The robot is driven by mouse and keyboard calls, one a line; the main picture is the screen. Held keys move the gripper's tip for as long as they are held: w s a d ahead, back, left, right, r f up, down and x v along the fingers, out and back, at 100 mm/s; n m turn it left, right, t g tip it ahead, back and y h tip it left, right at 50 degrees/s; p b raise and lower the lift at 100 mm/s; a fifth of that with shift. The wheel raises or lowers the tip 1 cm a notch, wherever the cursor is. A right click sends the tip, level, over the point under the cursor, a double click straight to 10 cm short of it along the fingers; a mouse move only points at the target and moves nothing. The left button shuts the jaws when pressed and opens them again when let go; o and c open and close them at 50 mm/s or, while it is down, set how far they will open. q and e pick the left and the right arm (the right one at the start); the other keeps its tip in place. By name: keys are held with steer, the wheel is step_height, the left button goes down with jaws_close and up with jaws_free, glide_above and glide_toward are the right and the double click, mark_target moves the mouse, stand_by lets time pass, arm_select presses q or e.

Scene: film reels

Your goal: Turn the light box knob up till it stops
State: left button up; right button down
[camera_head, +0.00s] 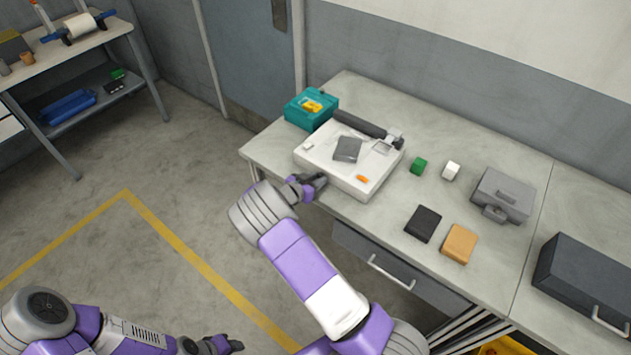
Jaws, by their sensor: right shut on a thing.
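The light box (322,160) is a low white box on the grey workbench, with a dark grey square, small pale pieces and an orange piece on top. My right gripper (317,183) is at the front left side of the box, shut on the light box knob. The knob itself is hidden by the fingers, so its angle cannot be read. My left gripper (228,345) is low at the bottom of the view, over the floor and away from the bench. Its fingers are too small to tell open from shut.
A teal box (311,110) and a dark roller stand behind the light box. A shelf unit stands far left.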

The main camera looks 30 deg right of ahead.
steer(key=shift+s+f+m+t+b, duration=0.1)
steer(key=shift+f+m+t+b, duration=0.15)
steer(key=shift+m+b, duration=0.4)
steer(key=m+t+b, duration=0.2)
steer(key=b, duration=0.2)
steer(key=shift+s+m+y+b, duration=0.1)
steer(key=shift+m+y+b, duration=0.15)
steer(key=shift+y+b, duration=0.15)
steer(key=shift+r+m+t+b, duration=0.1)
steer(key=shift+m+t+b, duration=0.45)
steer(key=shift+b, duration=0.55)
steer(key=c, duration=0.8)
jaws_free()
steer(key=shift+c, duration=0.2)
steer(key=shift+s, duration=0.1)
steer(key=shift+d, duration=0.1)
